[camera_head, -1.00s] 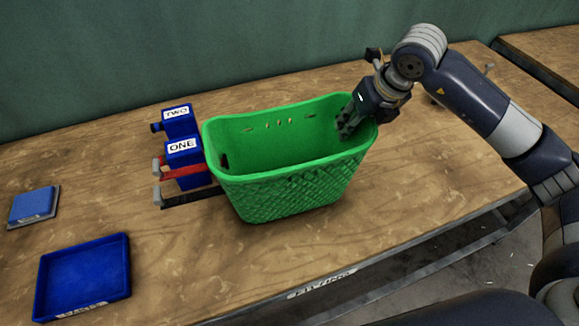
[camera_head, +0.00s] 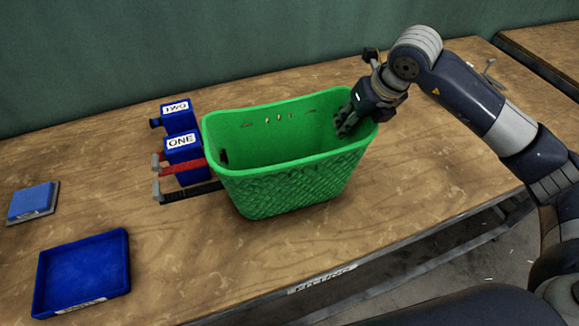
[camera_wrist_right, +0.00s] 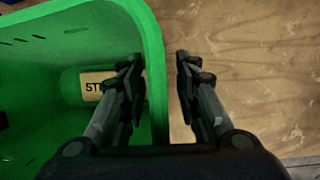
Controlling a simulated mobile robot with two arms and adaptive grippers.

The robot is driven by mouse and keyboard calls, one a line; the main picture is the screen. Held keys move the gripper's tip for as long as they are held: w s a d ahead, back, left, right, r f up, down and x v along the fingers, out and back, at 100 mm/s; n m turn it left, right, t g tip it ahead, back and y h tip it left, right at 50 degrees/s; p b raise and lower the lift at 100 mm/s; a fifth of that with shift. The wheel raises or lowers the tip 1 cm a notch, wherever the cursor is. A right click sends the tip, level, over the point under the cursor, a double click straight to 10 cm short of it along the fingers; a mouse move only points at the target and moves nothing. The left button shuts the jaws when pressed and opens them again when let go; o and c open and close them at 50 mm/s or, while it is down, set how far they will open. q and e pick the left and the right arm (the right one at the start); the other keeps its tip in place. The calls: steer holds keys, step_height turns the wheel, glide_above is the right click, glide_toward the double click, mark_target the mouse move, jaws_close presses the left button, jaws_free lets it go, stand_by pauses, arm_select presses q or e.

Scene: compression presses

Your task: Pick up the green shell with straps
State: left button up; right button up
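The green shell (camera_head: 290,188) is a deep, open-topped basket with a woven-pattern outer wall, standing upright on the wooden table (camera_head: 420,235). My right gripper (camera_head: 345,124) is at the shell's right end. In the right wrist view, the shell's rim (camera_wrist_right: 156,40) runs between the fingers of my right gripper (camera_wrist_right: 158,62). One finger is on the inner side, the other over the table side. The fingers are apart, with a visible gap on the outer side. A pale label reading "ST…" (camera_wrist_right: 95,87) shows inside the shell, partly hidden by a finger. My left gripper is not in view.
Left of the shell stand blue blocks labelled ONE (camera_head: 183,142) and TWO (camera_head: 177,107), with red and black bars beside them. A blue tray (camera_head: 82,275) and a small blue pad (camera_head: 31,202) lie farther left.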

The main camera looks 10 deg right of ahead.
steer(key=shift+c, duration=0.2)
jaws_close()
steer(key=shift+r, duration=0.1)
